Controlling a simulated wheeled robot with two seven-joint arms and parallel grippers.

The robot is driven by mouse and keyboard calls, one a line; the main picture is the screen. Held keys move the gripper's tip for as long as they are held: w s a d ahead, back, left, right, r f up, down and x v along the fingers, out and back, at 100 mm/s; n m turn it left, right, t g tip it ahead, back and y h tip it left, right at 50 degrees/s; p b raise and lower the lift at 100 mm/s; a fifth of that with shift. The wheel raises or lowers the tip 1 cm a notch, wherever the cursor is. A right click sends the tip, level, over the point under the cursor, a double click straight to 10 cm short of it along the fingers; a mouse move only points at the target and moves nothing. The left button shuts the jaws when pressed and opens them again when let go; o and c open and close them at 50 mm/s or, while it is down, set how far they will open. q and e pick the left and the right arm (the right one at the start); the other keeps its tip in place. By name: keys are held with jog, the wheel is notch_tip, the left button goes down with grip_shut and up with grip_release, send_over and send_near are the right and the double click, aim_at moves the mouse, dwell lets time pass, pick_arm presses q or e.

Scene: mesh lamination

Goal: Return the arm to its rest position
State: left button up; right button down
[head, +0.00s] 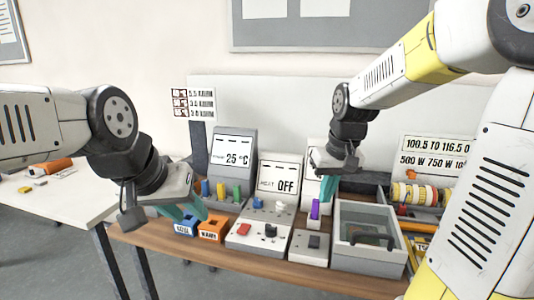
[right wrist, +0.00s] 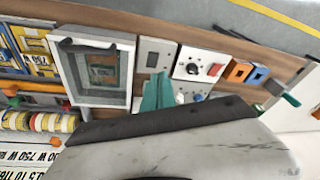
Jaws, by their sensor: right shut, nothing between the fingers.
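My right gripper (head: 328,190) hangs in the head view over the workbench, its teal fingers close together with nothing between them. The fingers are just right of an upright purple piece (head: 315,210) in the head view; I cannot tell whether they touch it. In the right wrist view the teal fingers (right wrist: 158,95) are together over the bench. My left gripper (head: 188,210) points down at the left part of the bench, near the blue box (head: 185,227) and orange box (head: 211,230). Its wrist hides part of the fingers, and their gap is unclear.
A clear-lidded grey box (head: 366,237) stands right of the right gripper. The "HEAT OFF" panel (head: 279,180) and "25 °C" panel (head: 233,160) stand behind. Yellow rolls (head: 415,195) sit at the right. A white table (head: 50,205) is at the left.

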jog(key=s+a+r+m+t+y, duration=0.1)
jog(key=s+r+t, duration=0.2)
jog(key=s, duration=1.1)
notch_tip(320, 180, up, 2)
jog(key=shift+s+a+r, duration=0.1)
jog(key=shift+s+a, duration=0.1)
jog(key=shift+s, duration=0.15)
